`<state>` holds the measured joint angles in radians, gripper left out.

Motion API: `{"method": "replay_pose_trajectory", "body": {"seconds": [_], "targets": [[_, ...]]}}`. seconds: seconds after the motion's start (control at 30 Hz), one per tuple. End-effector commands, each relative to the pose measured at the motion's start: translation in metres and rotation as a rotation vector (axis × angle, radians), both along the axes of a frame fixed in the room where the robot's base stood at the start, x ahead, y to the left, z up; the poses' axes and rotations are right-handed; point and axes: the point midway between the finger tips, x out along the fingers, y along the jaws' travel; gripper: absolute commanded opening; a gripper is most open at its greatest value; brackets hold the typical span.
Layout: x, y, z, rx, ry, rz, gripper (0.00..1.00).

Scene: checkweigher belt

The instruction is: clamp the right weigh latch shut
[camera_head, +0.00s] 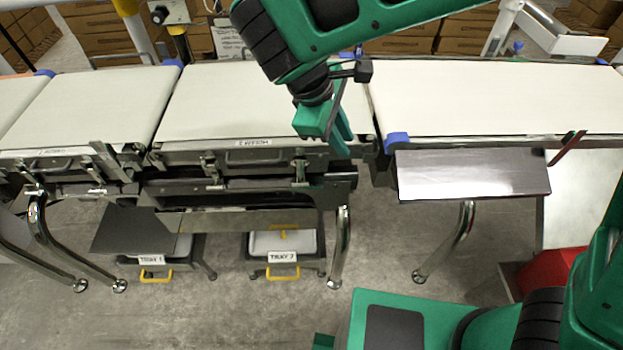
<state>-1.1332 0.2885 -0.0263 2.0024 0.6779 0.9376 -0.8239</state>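The middle weigh section has a dark front cover with a handle (254,158) and a small white label. The right weigh latch (301,170) is a small metal clamp at the right end of this front. Whether it is open or shut is too small to tell. A similar left latch (210,170) sits on the other side of the handle. My gripper (328,138) points down over the front right corner of the middle belt, up and to the right of the right latch. Its green fingers show from the side, and their gap is unclear.
The middle belt (225,100) lies between a left belt (95,105) and a right belt (480,95). A metal chute plate (472,172) juts out below the right belt. Two labelled trays (283,258) stand underneath. Chrome legs (340,245) reach the floor. A red bin (550,275) is at lower right.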

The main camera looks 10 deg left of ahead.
Motion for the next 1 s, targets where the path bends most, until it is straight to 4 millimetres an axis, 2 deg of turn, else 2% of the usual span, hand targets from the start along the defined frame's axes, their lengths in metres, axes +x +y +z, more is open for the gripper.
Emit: {"method": "replay_pose_trajectory", "body": {"seconds": [0.03, 0.1, 0.2, 0.33, 0.43, 0.57, 1.0], "targets": [[-0.014, 0.026, -0.007, -0.019, 0.002, 0.077, 0.18], [-0.029, 0.052, -0.014, -0.041, 0.003, 0.161, 0.18], [-0.048, 0.080, -0.021, -0.063, 0.003, 0.252, 0.18], [-0.063, 0.099, -0.027, -0.080, 0.003, 0.319, 0.18], [-0.066, 0.103, -0.031, -0.085, 0.001, 0.339, 0.18], [-0.062, 0.099, -0.042, -0.088, 0.002, 0.339, 0.18], [-0.036, 0.076, -0.106, -0.086, 0.003, 0.337, 0.18]]}}
